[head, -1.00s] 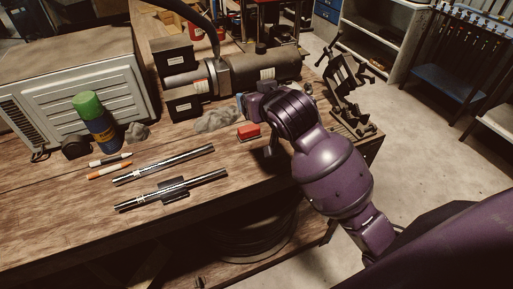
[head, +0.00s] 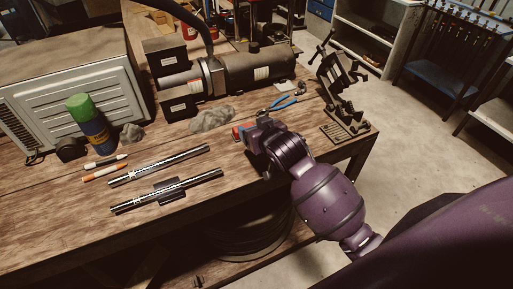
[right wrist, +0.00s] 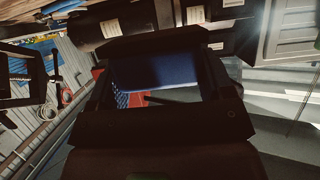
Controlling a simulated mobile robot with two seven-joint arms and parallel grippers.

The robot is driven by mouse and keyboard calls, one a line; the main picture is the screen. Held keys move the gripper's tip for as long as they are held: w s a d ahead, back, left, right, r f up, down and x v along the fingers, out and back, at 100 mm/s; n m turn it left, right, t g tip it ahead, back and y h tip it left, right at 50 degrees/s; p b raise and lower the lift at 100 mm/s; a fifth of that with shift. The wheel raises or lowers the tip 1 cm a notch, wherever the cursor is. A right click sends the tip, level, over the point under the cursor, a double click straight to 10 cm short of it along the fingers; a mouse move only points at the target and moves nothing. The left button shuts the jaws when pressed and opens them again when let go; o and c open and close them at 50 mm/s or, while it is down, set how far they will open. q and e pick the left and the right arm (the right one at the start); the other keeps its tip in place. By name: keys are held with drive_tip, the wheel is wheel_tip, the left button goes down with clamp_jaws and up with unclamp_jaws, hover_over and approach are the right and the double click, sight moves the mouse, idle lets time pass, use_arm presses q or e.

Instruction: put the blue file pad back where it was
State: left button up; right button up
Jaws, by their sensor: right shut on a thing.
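The blue file pad shows as a blue face (right wrist: 155,73) between the fingers of my right gripper in the right wrist view. My right gripper (head: 251,132) is shut on it, low over the workbench near its front edge; the pad is mostly hidden by the gripper in the head view. A red block (head: 237,133) sits at the left of the gripper and is partly covered by it. A bit of red also shows in the right wrist view (right wrist: 97,73). I cannot tell whether the pad touches the block or the bench. My left gripper is not in view.
Grey rags (head: 212,119) lie left of the gripper, and blue-handled pliers (head: 286,102) lie behind it. A black vise-like stand (head: 343,120) is at the bench's right end. Two metal rods (head: 165,190), markers and a green-capped can (head: 90,122) are at left.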

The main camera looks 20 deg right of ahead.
drive_tip(key=shift+f, duration=3.75)
drive_tip(key=shift+f, duration=0.15)
drive_tip(key=o, duration=1)
drive_tip(key=v, duration=1.1)
drive_tip(key=s+d+f, duration=0.1)
drive_tip(key=s+f, duration=0.3)
drive_tip(key=f, duration=0.1)
drive_tip(key=s+d+f+g, duration=0.1)
drive_tip(key=s+f, duration=0.4)
drive_tip(key=f, duration=0.1)
drive_tip(key=s+d+f+g, duration=0.1)
drive_tip(key=s+f, duration=0.4)
drive_tip(key=shift+s+d+f+n+b, duration=0.2)
drive_tip(key=shift+s+d+n+b, duration=0.05)
drive_tip(key=shift+d+n+b, duration=0.15)
